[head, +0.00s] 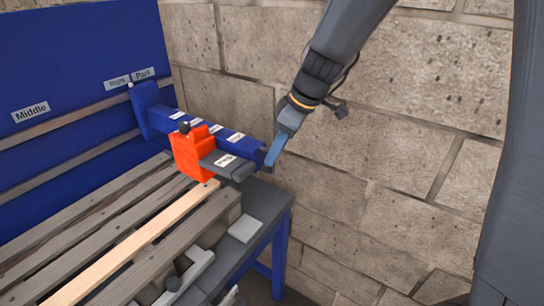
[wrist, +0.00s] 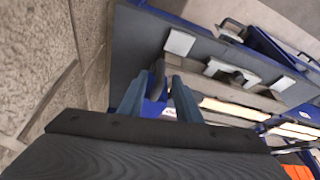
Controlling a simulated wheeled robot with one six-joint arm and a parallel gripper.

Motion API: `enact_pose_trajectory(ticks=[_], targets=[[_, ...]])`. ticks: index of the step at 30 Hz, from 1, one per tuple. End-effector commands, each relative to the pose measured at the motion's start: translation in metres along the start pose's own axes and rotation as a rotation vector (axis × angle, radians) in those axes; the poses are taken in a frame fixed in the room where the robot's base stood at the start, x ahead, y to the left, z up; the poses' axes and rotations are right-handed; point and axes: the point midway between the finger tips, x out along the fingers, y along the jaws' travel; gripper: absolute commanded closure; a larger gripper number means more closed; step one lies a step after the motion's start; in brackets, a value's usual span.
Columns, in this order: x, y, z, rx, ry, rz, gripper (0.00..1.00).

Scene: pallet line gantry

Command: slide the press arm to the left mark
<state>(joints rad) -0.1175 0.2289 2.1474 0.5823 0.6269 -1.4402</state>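The press arm (head: 215,131) is a blue beam standing out from the rail on the blue back panel, near the "Park" label. It carries an orange block (head: 190,155) with a dark grey plate. My gripper (head: 271,160) is at the beam's near end, its blue-grey fingers pointing down. In the wrist view my gripper (wrist: 157,98) has its fingers apart, with a dark upright piece and some blue showing between their tips. I cannot tell whether they touch it. No left mark shows; a "Middle" label (head: 30,112) is at the panel's left.
Wooden slats (head: 135,240) lie below the press arm, on a blue-legged frame with a dark grey edge plate (head: 266,200). A light grey pad (head: 244,228) lies on that plate. A stone block wall (head: 420,130) stands close on the right.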

Motion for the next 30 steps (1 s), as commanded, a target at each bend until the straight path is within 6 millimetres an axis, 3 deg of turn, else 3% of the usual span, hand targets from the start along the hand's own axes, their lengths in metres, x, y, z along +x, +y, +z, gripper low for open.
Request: enact_pose_trajectory(ticks=[7, 18, 19, 24, 30], targets=[[0.027, -0.001, 0.0, 0.0, -0.001, -0.001, 0.69], [0.033, 0.0, 0.001, 0.0, -0.001, 0.001, 0.69], [0.033, 0.0, 0.001, 0.0, -0.001, 0.001, 0.71], [0.033, 0.0, 0.001, 0.0, -0.001, 0.001, 0.99], [0.033, 0.0, 0.001, 0.0, -0.001, 0.001, 1.0]])
